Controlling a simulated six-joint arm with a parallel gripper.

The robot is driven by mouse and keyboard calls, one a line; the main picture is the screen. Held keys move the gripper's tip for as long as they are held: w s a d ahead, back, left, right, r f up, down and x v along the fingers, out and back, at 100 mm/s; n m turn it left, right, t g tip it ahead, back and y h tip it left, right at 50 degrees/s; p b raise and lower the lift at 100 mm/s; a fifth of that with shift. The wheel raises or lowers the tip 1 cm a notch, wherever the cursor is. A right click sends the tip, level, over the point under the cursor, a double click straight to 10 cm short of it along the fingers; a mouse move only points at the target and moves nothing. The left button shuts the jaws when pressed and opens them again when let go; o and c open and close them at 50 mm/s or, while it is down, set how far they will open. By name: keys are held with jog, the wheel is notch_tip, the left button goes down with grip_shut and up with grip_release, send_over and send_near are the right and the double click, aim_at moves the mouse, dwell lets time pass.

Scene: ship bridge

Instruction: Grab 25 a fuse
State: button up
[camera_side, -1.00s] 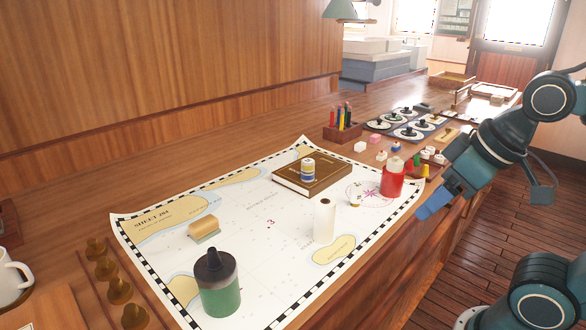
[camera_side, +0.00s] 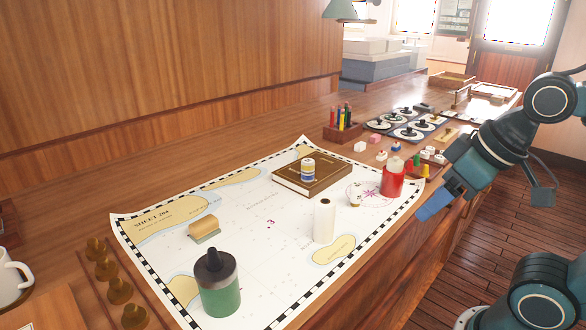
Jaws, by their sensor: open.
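I cannot read a 25 A mark on anything, so I cannot tell which piece is the fuse. A small white piece with a brass-coloured end (camera_side: 354,203) sits on the chart (camera_side: 265,245), left of the red can. A short banded white, blue and yellow cylinder (camera_side: 308,170) stands upright on the brown book (camera_side: 325,183). My gripper (camera_side: 428,213), with blue fingers, is open and empty at the right, beyond the chart's right edge. It is apart from all these things.
A red can (camera_side: 392,181), a white roll (camera_side: 324,221) and a green bottle (camera_side: 220,291) stand on the chart, with a tan-topped block (camera_side: 204,227). Behind are a pencil holder (camera_side: 342,131), small blocks (camera_side: 375,139) and black-knobbed dials (camera_side: 407,132). The chart's middle is mostly clear.

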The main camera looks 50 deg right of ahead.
jog(key=shift+c, duration=0.7)
jog(key=w+d+r+n+g, duration=0.1)
jog(key=w+d+r+n, duration=0.1)
jog(key=w+d+n, duration=0.3)
jog(key=w+r+n+g, duration=0.2)
jog(key=w+n, duration=0.2)
jog(key=w, duration=0.3)
jog(key=n+g, duration=0.3)
jog(key=n, duration=0.6)
send_over(358, 184)
notch_tip(358, 184, down, 5)
jog(key=shift+a, duration=0.1)
jog(key=shift+f, duration=0.15)
jog(key=shift+f, duration=4.2)
